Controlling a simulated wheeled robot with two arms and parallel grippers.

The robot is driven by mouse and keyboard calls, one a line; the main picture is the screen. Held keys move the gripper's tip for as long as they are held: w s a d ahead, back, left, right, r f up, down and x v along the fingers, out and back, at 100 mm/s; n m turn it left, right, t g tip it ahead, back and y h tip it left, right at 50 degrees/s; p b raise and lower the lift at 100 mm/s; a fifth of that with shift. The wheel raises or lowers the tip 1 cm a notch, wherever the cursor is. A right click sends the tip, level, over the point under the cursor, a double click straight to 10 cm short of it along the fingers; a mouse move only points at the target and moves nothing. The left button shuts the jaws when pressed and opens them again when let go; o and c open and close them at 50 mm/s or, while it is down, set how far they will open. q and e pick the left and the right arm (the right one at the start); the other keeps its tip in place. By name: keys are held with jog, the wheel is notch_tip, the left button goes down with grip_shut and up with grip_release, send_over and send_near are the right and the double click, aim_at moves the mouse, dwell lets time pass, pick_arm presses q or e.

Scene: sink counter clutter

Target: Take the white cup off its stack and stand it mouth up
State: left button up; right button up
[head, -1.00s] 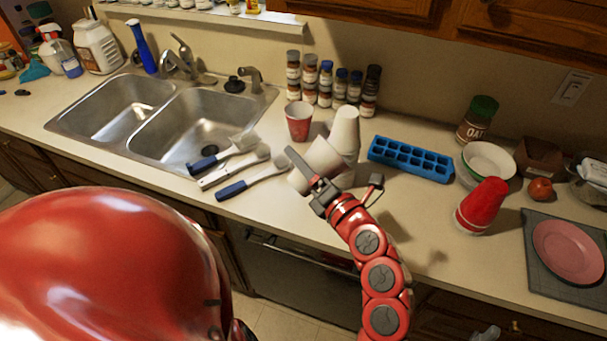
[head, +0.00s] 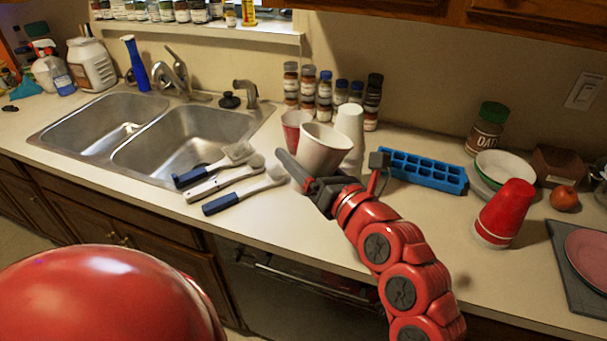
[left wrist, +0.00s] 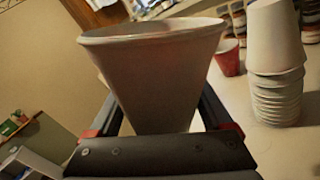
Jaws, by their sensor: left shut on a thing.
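My left gripper (head: 308,173) is shut on a white cup (head: 325,150), seen in the head view with its mouth up and slightly tilted. The cup also shows in the left wrist view (left wrist: 155,75), between the two fingers, with its rim at the top. Whether its base touches the counter is hidden. The stack of white cups (head: 350,130) stands mouth down just behind and to the right of the held cup. It also shows at the right of the left wrist view (left wrist: 277,65). My right gripper is not in view.
A red cup (head: 292,130) stands mouth up behind the held cup. Brushes (head: 240,190) lie to the left, by the sink (head: 165,150). A blue ice tray (head: 425,172) and an upside-down red cup (head: 505,208) are on the right. Counter between brushes and front edge is clear.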

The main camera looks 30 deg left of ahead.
pick_arm(q)
jog(key=shift+w+f+n+b, duration=0.15)
jog(key=shift+n+b, duration=1.05)
jog(key=shift+b, duration=1.2)
jog(key=shift+w+f+n+b, duration=0.1)
jog(key=shift+f+n+b, duration=0.15)
jog(key=shift+n+b, duration=1.55)
jog(key=shift+m, duration=0.7)
jog(key=w+a+f+b, duration=0.1)
jog(key=a+f+b, duration=0.2)
jog(key=f, duration=0.2)
jog(key=w+a+f+b, duration=0.2)
jog(key=f+b, duration=0.2)
jog(key=f, duration=0.2)
jog(key=w+a+f+b, duration=0.1)
jog(key=a+f+b, duration=0.2)
jog(key=f, duration=0.3)
jog(key=shift+w+a+f+b, duration=0.2)
jog(key=shift+w+a+b, duration=0.1)
jog(key=shift+f+b, duration=0.75)
jog(key=shift+f, duration=0.2)
jog(key=shift+f+b, duration=0.45)
jog(key=shift+f, duration=0.05)
jog(key=o, duration=1.1)
